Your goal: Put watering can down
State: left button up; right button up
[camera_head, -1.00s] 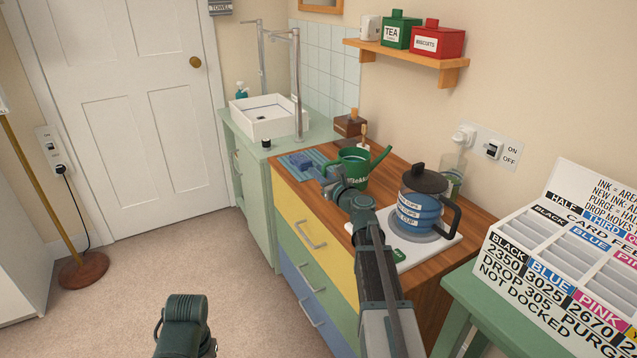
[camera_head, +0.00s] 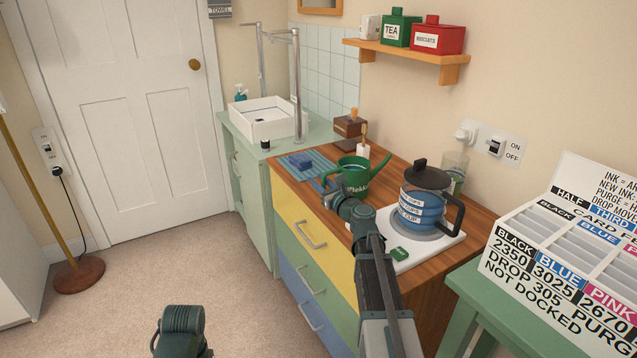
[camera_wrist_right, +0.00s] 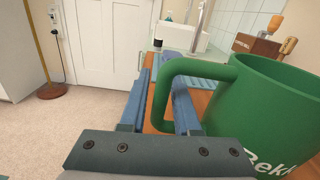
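The green watering can (camera_head: 356,177) is at the wooden counter, left of the glass coffee pot, its spout pointing right. It looks upright and its base is at or just above the worktop; the arm hides the contact. My right gripper (camera_head: 331,189) is at its handle. In the right wrist view, the handle (camera_wrist_right: 161,98) lies between my two blue-grey fingers (camera_wrist_right: 160,95), which are close around it; the can's body (camera_wrist_right: 262,95) is to their right. The left arm shows only in part at the bottom of the head view; its gripper is out of view.
The coffee pot (camera_head: 426,207) stands on a white hotplate (camera_head: 410,257) close to my right arm. A blue striped mat (camera_head: 318,163) with a blue block (camera_head: 300,161) lies left of the can. A white cup-like item with a brush (camera_head: 363,148) stands behind. A shelf (camera_head: 405,57) hangs above.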

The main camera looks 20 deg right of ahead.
jog(key=shift+o, duration=0.9)
jog(key=shift+r, duration=0.1)
jog(key=shift+s, duration=0.1)
jog(key=s, duration=0.7)
jog(key=shift+s+d, duration=0.2)
jog(key=shift+d, duration=0.1)
